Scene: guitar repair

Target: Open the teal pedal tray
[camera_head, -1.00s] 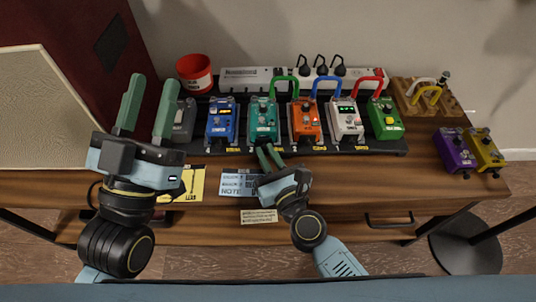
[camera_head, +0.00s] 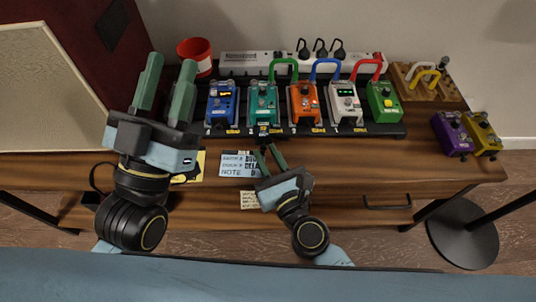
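The teal pedal (camera_head: 263,100) stands on the black pedalboard between the blue and orange pedals. A small dark piece with a yellow mark (camera_head: 263,129) shows at its front lower edge; I cannot tell whether this is its tray standing out. My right gripper (camera_head: 267,148) is in front of the teal pedal, its green fingers slightly apart and pointing at it. I see nothing between them. My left gripper (camera_head: 170,75) is open and empty at the left, its fingers wide apart and pointing up past the pedalboard's left end.
Blue (camera_head: 221,104), orange (camera_head: 304,103), white (camera_head: 345,103) and green (camera_head: 384,102) pedals flank it. A power strip (camera_head: 250,64) and red cup (camera_head: 195,55) stand behind. A note card (camera_head: 237,165) lies in front. Purple (camera_head: 452,133) and yellow (camera_head: 483,133) pedals stand at right.

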